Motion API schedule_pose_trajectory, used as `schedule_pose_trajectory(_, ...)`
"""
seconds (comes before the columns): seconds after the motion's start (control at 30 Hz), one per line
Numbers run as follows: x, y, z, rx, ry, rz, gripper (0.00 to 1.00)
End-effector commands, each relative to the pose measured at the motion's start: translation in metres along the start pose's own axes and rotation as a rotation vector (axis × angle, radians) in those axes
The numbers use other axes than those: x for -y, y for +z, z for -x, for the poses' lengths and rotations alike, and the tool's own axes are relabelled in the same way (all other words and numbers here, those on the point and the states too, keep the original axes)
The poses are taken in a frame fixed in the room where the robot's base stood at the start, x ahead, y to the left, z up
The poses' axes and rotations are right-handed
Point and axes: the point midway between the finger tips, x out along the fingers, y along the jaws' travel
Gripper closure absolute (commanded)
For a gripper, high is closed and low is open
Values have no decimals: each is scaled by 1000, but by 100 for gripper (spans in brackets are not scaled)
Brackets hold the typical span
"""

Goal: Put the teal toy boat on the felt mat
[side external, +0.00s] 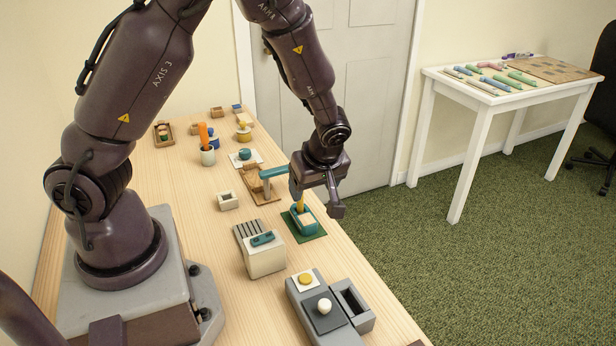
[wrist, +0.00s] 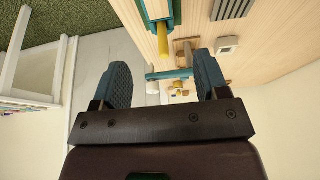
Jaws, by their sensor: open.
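The teal toy boat (side external: 305,223), with a pale deck and a yellow post, rests on the dark green felt mat (side external: 320,236) near the table's right edge. My gripper (side external: 316,207) is open and empty just above the boat. One finger partly overlaps the boat's post in the side view, where I cannot tell whether they touch. The boat's teal hull (wrist: 177,12) and yellow post show at the top, with part of the boat cut off.
A slotted pale box (side external: 266,262) with a teal piece on top stands left of the mat. A grey block (side external: 298,302) with yellow and white knobs sits in front. A teal-armed item on a wooden board (side external: 254,182) stands behind. Several small things crowd the table's far end.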

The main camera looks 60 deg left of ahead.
Motion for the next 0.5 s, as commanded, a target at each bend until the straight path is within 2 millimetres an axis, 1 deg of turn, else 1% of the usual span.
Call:
schedule_pose_trajectory(0.07,1,0,10,21,9,-21,32)
schedule_pose_trajectory(0.17,5,1,31,81,35,-99,32)
schedule_pose_trajectory(0.27,13,0,66,160,97,-241,32)
schedule_pose_trajectory(0.3,18,-1,81,190,131,-311,32)
schedule_pose_trajectory(0.37,26,-3,105,221,190,-421,32)
schedule_pose_trajectory(0.4,33,-5,120,236,232,-497,32)
schedule_pose_trajectory(0.5,52,-9,155,241,346,-691,32)
